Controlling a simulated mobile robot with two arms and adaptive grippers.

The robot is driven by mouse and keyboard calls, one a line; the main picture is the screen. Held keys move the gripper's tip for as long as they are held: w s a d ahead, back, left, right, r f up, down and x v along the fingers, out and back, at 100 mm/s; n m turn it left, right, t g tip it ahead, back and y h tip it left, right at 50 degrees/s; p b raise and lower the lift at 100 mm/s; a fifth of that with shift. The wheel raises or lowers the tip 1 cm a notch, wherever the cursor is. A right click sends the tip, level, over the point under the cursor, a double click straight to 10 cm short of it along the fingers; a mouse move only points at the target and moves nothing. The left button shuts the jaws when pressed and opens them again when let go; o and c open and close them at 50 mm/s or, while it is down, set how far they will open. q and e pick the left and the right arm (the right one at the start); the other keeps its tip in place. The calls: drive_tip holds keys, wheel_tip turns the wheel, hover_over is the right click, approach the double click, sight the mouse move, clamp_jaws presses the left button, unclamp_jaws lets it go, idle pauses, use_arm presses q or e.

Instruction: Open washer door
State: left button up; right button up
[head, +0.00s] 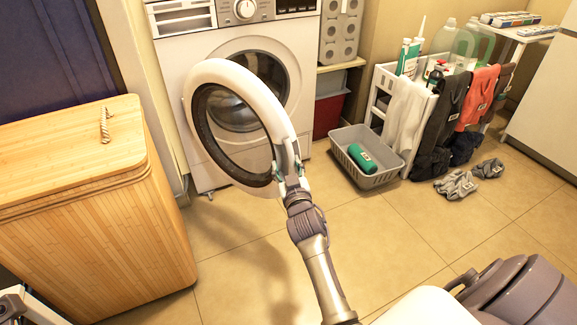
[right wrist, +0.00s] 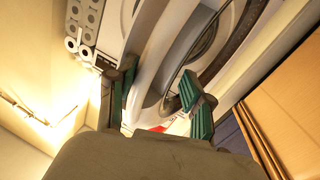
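The white front-loading washer (head: 172,51) stands against the back wall, its round drum opening (head: 280,72) showing behind the door. The washer door (head: 205,72), a white ring with a dark inner rim and glass, is swung out from the front, standing open toward me. My right gripper (head: 290,177) is at the door's lower right edge. In the right wrist view, the right gripper's (right wrist: 160,98) green-padded fingers are spread apart, with the white door rim (right wrist: 178,45) running between and beyond them. Firm contact cannot be told.
A wooden hamper (head: 90,215) stands at left, close to the door. A grey basket (head: 345,138) with a green roll (head: 362,158) sits on the floor at right, near a white cart (head: 378,85). Tiled floor in front is clear.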

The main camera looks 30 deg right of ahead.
sight(285, 127)
drive_tip(key=shift+r, duration=0.25)
drive_tip(key=shift+d, duration=0.1)
wheel_tip(285, 127, up, 10)
drive_tip(key=shift+f, duration=0.2)
idle(0.4)
